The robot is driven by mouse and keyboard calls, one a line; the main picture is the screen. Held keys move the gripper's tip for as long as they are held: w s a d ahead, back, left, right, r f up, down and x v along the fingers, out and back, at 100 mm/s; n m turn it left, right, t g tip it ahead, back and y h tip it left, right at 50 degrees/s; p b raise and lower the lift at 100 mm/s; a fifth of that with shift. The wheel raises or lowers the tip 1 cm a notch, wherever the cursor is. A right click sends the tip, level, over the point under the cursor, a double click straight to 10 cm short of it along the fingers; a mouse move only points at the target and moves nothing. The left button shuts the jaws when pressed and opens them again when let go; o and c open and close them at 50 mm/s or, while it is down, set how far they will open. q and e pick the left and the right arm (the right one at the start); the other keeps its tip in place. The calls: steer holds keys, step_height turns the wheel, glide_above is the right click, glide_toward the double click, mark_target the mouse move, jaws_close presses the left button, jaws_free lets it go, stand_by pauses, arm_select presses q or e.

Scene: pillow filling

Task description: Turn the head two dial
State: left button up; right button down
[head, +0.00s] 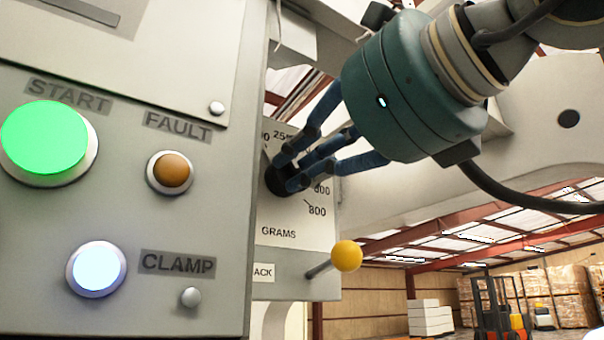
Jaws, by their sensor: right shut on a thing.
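A pale dial plate (290,238) marked GRAMS, with numbers such as 800, sits right of the control panel. My right gripper (288,180) comes in from the upper right, and its dark fingers are shut around the black dial knob (276,182) on that plate. The fingers hide most of the knob and some of the numbers, so I cannot tell where its pointer stands. My left gripper is out of view.
The grey control panel (150,240) holds a lit green START button (45,138), an orange FAULT lamp (172,171) and a lit white CLAMP button (97,268). A yellow-balled lever (346,256) sticks out below the dial. A forklift (495,310) stands far behind.

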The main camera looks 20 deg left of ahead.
steer(key=shift+a+f+m, duration=0.1)
steer(key=shift+f+m, duration=0.05)
steer(key=shift+m, duration=0.35)
steer(key=c, duration=1.8)
jaws_free()
steer(key=shift+o, duration=0.7)
steer(key=shift+d, duration=0.2)
steer(key=v, duration=1.2)
